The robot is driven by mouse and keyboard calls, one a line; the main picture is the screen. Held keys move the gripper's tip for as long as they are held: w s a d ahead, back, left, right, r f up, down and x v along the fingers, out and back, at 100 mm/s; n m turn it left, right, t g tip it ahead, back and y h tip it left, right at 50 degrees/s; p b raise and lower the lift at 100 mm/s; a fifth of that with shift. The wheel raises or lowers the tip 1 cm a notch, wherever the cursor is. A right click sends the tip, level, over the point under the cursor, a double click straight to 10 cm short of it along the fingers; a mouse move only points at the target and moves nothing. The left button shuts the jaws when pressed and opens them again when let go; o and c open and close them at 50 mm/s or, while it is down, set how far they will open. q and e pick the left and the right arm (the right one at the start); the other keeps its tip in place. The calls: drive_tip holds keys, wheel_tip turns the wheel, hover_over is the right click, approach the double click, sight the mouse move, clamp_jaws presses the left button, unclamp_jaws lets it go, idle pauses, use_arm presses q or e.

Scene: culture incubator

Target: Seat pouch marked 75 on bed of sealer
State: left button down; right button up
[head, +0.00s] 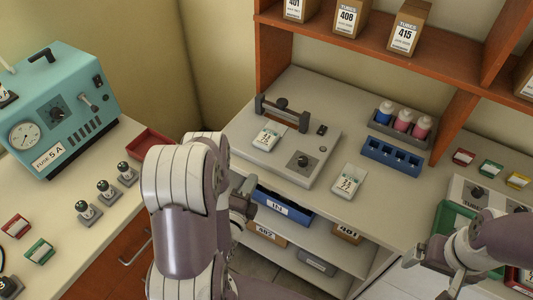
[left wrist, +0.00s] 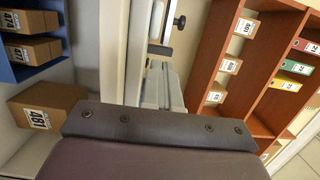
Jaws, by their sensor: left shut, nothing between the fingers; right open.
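The sealer (head: 262,155) is a flat grey unit on the middle counter, with a dark raised bar at its back and a knob at its front right. One white pouch (head: 268,138) lies on the sealer's top in front of the bar. A second white pouch (head: 348,181) lies on the counter right of the sealer. Both printed numbers are too small to read surely. My left gripper (head: 245,200) is shut and empty, low in front of the counter edge, partly behind my arm. My right gripper (head: 447,258) is open at the lower right, away from both pouches.
A blue rack (head: 391,157) and a grey tray of bottles (head: 400,133) stand behind the loose pouch. A blue bin (head: 284,208) sits below the counter near my left gripper. Boxes stand on shelves; the left wrist view shows a box marked 481 (left wrist: 45,117). A teal machine (head: 62,110) stands left.

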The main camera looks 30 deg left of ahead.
use_arm(q)
approach(269, 149)
drive_tip(key=w, duration=0.2)
drive_tip(key=w+p, duration=0.1)
drive_tip(key=w, duration=0.3)
drive_tip(key=shift+a+r+p, duration=0.2)
drive_tip(key=shift+a+p, duration=0.1)
drive_tip(key=shift+p, duration=0.1)
drive_tip(key=shift+w+d+f, duration=0.1)
drive_tip(key=shift+w+f, duration=0.05)
drive_tip(key=shift+w, duration=0.3)
use_arm(e)
drive_tip(key=shift+w+d+r, duration=0.15)
drive_tip(key=shift+r, duration=0.35)
drive_tip(key=shift+w+d+r, duration=0.1)
drive_tip(key=shift+r, duration=0.4)
use_arm(q)
drive_tip(key=shift+s, duration=0.1)
use_arm(e)
drive_tip(key=shift+f, duration=0.1)
use_arm(q)
drive_tip(key=w+b, duration=0.1)
drive_tip(key=w, duration=0.2)
drive_tip(key=shift+b, duration=0.35)
drive_tip(key=shift+w, duration=0.1)
drive_tip(key=shift+a, duration=0.25)
use_arm(e)
drive_tip(key=shift+f, duration=0.65)
